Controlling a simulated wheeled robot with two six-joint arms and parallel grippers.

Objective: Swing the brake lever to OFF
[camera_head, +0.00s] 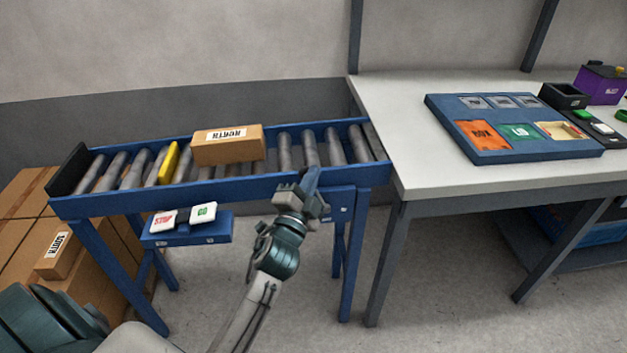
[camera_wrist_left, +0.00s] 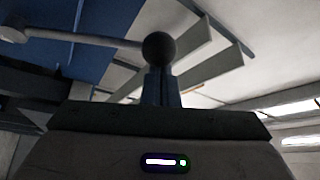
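The brake lever shows in the left wrist view as a grey rod (camera_wrist_left: 85,39) with a round black knob (camera_wrist_left: 158,48) at its right end. My left gripper (camera_wrist_left: 161,88) has its fingers close together, straight below the knob in that view. The fingertips meet or overlap the knob; I cannot tell if they touch it. In the head view my left gripper (camera_head: 306,188) is at the front rail of the conveyor, beside a blue plate (camera_head: 341,204) with small white labels. The lever itself is hidden there. My right gripper is not in view.
The blue roller conveyor (camera_head: 285,184) carries a NORTH carton (camera_head: 227,151) and a yellow bar (camera_head: 169,163). STOP and GO buttons (camera_head: 203,212) sit on a shelf below its rail. A white table (camera_head: 420,178) stands right. Cartons (camera_head: 90,275) are stacked left. Floor between is clear.

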